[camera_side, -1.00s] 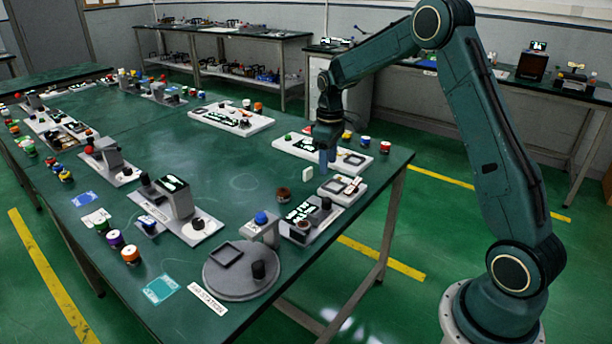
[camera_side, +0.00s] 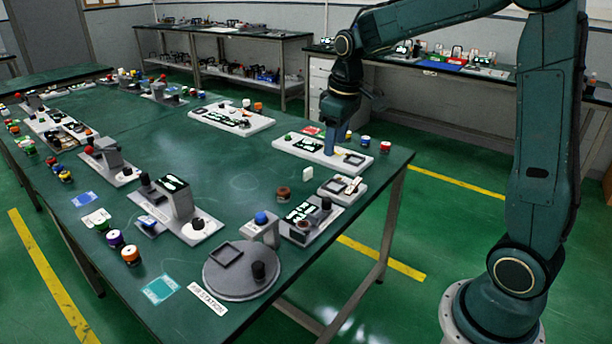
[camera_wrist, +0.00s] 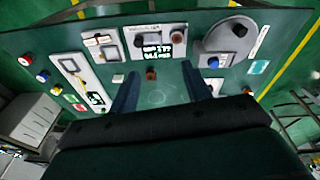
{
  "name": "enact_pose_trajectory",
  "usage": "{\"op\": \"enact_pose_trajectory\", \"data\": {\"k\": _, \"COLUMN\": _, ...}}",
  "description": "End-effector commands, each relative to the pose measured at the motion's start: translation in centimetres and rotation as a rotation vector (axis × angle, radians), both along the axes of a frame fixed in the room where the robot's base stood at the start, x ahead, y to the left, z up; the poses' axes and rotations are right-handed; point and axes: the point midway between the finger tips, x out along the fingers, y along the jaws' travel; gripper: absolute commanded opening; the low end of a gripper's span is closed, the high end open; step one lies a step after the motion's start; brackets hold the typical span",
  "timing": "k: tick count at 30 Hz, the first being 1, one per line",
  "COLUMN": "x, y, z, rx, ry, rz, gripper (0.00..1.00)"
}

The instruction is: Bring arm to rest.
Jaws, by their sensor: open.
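My gripper (camera_side: 336,138) is above the far right part of the green table (camera_side: 240,180), over a white panel (camera_side: 345,165) with a display. Its blue fingers point down. In the wrist view my gripper (camera_wrist: 162,92) shows two blue fingers spread apart, with nothing between them but the table surface and a small brown round piece (camera_wrist: 151,74) lying beyond on the table. I cannot tell the exact height of the fingertips above the panel.
Several stations with displays stand on the table, among them a round grey plate (camera_side: 225,285) at the front and a device with a dark knob (camera_side: 310,225) near the right edge. Small coloured jars line the left side. The table's middle is mostly clear.

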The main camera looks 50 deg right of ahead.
Motion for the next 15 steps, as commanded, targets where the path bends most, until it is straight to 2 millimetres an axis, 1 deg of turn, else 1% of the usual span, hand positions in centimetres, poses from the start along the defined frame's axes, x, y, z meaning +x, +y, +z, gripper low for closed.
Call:
{"op": "enact_pose_trajectory", "data": {"k": 1, "x": -0.9, "y": 0.8, "z": 0.9, "rx": -0.002, "ry": -0.019, "rz": -0.004, "gripper": 0.48}}
{"op": "enact_pose_trajectory", "data": {"k": 6, "x": -3.9, "y": 2.9, "z": 3.0, "rx": -0.001, "ry": -0.069, "rz": -0.025, "gripper": 0.48}}
{"op": "enact_pose_trajectory", "data": {"k": 15, "x": -9.6, "y": 6.1, "z": 5.3, "rx": 0.010, "ry": -0.155, "rz": -0.060, "gripper": 0.48}}
